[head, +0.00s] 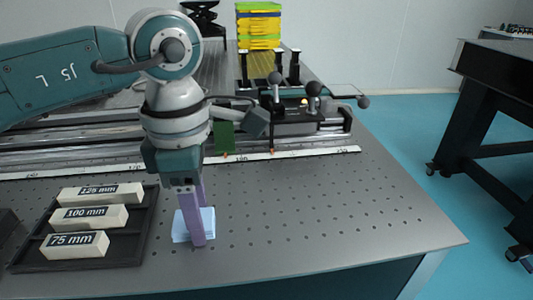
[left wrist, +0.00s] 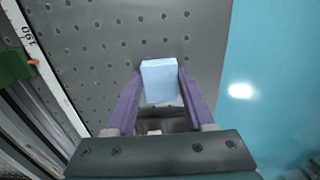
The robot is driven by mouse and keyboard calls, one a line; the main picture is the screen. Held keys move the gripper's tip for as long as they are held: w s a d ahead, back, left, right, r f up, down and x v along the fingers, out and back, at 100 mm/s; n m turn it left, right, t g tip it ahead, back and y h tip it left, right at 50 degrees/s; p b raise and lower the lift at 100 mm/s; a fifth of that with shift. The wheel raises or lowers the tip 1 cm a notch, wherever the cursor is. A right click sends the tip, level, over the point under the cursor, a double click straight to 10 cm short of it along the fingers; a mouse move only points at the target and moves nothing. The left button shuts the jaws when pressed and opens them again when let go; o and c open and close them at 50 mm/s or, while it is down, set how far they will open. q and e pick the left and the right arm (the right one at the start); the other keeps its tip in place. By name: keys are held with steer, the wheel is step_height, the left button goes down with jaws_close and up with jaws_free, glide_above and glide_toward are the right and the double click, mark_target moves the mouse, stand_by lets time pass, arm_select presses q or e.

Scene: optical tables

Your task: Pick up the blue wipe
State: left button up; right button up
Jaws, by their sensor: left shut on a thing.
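The blue wipe (left wrist: 160,80) is a pale blue block-like pad between the two purple fingers of my left gripper in the left wrist view. In the head view the wipe (head: 181,229) shows at the perforated table top, partly hidden behind the fingers. My left gripper (head: 198,240) points down and is shut on the wipe; it also shows in the left wrist view (left wrist: 160,88). I cannot tell whether the wipe touches the table. My right gripper is not in view.
A black tray (head: 143,246) with blocks marked 125 mm, 100 mm and 75 mm lies left of the gripper. A rail with a ruler strip (head: 310,152) runs behind. The table (head: 350,215) is clear to the right, up to its edge.

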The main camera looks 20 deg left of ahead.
arm_select(q)
steer(key=shift+c, duration=1.3)
step_height(320, 180, up, 20)
steer(key=p, duration=0.3)
